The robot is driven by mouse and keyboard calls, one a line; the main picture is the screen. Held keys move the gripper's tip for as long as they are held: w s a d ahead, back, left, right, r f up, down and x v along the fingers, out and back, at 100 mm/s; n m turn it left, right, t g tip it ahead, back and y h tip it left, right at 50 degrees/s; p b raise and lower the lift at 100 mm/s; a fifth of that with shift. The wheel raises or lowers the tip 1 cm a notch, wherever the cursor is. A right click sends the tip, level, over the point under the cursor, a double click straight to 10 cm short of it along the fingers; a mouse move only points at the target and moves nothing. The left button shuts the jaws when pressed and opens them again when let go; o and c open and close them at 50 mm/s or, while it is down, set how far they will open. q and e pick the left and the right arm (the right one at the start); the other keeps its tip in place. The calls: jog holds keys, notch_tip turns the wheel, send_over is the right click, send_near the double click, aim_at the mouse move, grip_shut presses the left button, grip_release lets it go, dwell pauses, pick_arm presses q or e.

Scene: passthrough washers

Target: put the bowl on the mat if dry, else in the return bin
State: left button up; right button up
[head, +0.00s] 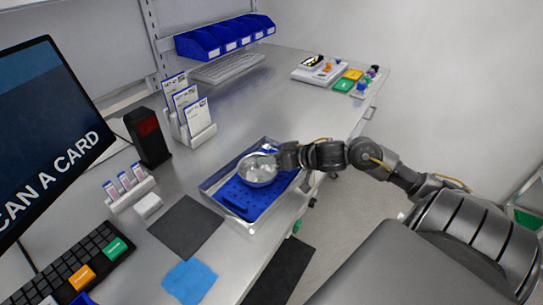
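A shiny metal bowl (257,172) is over a metal tray (213,187) with a blue perforated liner. I cannot tell whether it rests on the liner or is just above it, nor whether it is wet or dry. My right gripper (279,160) is at the bowl's right rim. Its fingertips are too small and hidden to show whether they are closed on the rim. A dark grey square mat (186,227) lies flat and bare on the counter, left of and nearer than the tray. My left gripper is not in view. I cannot identify the return bin for certain.
A blue cloth (190,281) lies in front of the mat. A keyboard (72,262), a white card rack (130,190), a black device (148,138) and a monitor (50,125) stand left. Blue bins (225,36) line the back.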

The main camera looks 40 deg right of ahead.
jog(key=shift+r, duration=0.1)
jog(key=v, duration=1.2)
jog(key=shift+p, duration=0.35)
jog(key=shift+s+a, duration=0.1)
jog(key=shift+s, duration=0.05)
